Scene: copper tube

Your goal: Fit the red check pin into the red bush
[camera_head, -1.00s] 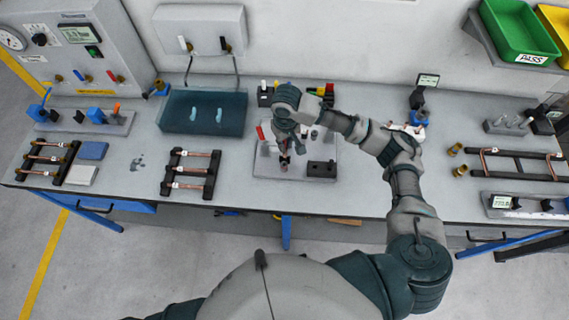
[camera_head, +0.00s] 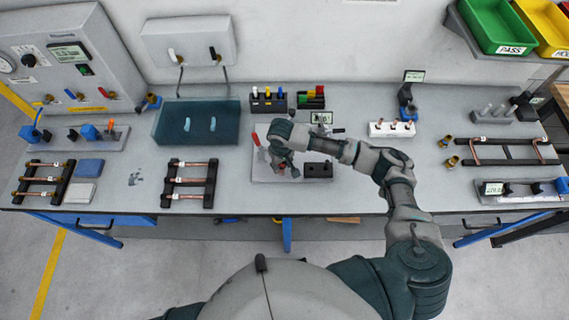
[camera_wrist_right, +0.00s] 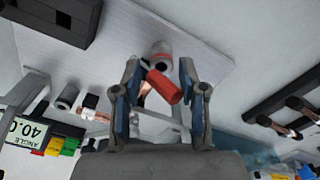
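My right gripper (camera_head: 277,158) is low over a grey plate (camera_head: 262,176) in the middle of the bench. The right wrist view shows its two fingers (camera_wrist_right: 161,78) spread apart. A red cylindrical piece (camera_wrist_right: 164,87) lies tilted between them, with a gap visible on at least one side. A pale metal cylinder (camera_wrist_right: 160,54) is just beyond it. In the head view a red, handle-like piece (camera_head: 256,139) stands at the plate's left. I cannot tell which red piece is the check pin or the bush. My left gripper is out of view.
A black rack with coloured-topped pins (camera_head: 268,102) stands behind the plate, beside a block with red, yellow and green parts (camera_head: 311,98). A black block (camera_head: 318,170) sits on the plate's right. A teal tray (camera_head: 197,124) and copper-tube rack (camera_head: 190,182) are left.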

